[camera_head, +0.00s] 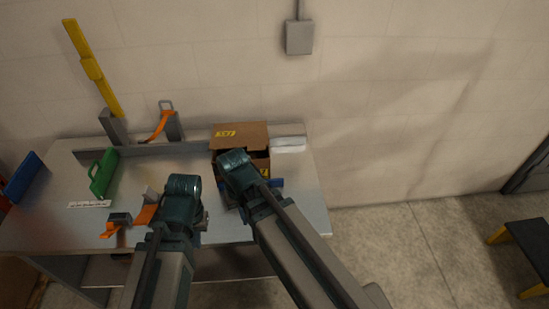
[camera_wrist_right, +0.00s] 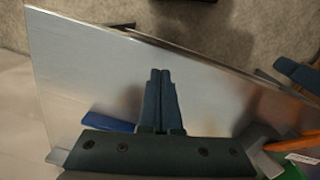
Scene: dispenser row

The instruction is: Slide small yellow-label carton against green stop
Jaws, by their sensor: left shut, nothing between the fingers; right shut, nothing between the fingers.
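The brown carton (camera_head: 240,135) with a yellow label on its top stands at the back right of the metal table (camera_head: 60,225). My right gripper (camera_wrist_right: 160,72) is shut and empty over bare table in the right wrist view. In the head view its wrist covers the carton's lower front, and I cannot tell whether they touch. The green stop (camera_head: 103,174) stands upright on the left of the table, well left of the carton. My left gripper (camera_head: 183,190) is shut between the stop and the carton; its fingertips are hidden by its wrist.
A grey rail (camera_head: 150,149) runs along the table's back. Orange-and-grey clamps (camera_head: 117,222) sit at the front left, and a blue panel (camera_head: 23,178) stands at the left end. A yellow post (camera_head: 92,70) rises behind. A white strip (camera_head: 288,145) lies right of the carton.

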